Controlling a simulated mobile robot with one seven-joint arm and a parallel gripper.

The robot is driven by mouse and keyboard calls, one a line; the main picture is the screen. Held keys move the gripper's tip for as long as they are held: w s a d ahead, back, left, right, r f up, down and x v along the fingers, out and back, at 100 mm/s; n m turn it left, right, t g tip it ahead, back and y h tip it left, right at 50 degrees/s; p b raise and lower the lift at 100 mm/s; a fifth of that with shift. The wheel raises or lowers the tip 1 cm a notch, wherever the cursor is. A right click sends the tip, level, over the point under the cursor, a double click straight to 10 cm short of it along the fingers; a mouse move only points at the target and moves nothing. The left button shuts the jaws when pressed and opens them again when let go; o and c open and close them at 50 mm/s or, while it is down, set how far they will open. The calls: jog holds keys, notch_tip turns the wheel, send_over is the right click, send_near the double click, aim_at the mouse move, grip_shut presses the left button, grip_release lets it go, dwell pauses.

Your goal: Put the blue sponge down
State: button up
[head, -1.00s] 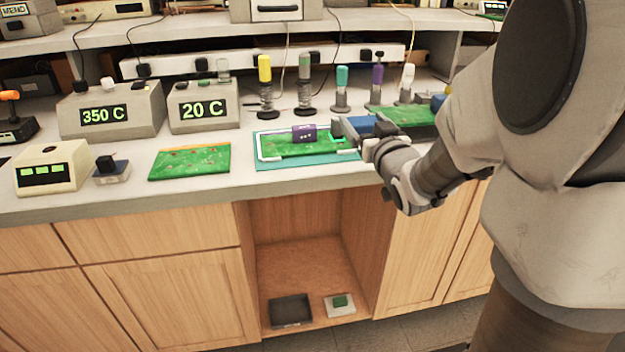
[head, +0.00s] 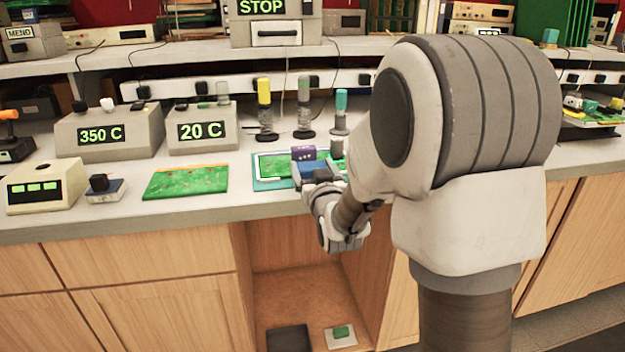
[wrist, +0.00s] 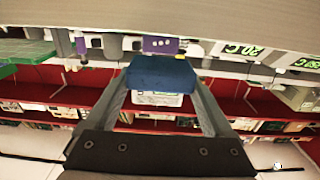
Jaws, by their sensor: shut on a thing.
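The blue sponge (head: 319,169) is between the fingers of my gripper (head: 318,165), near the front edge of the bench. In the wrist view the dark blue sponge (wrist: 163,75) sits across the tips of my gripper (wrist: 163,82), which is shut on it. In the head view it overlaps the green circuit board (head: 270,166) on its teal mat (head: 258,184). I cannot tell whether the sponge touches anything below it. A purple block (head: 304,153) lies just behind it on the board.
Coloured-handled tools, including a yellow one (head: 264,100), stand behind the mat. Another green board (head: 187,181) lies left, with bare bench between. The 350 C box (head: 103,134) and 20 C box (head: 201,131) stand behind. My arm hides the bench to the right.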

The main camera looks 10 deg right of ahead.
jog(key=shift+f, duration=1.1)
jog(key=shift+f+b, duration=0.35)
jog(key=shift+b, duration=0.3)
jog(key=shift+f, duration=0.1)
jog(key=o, duration=1.1)
jog(key=shift+c, duration=0.2)
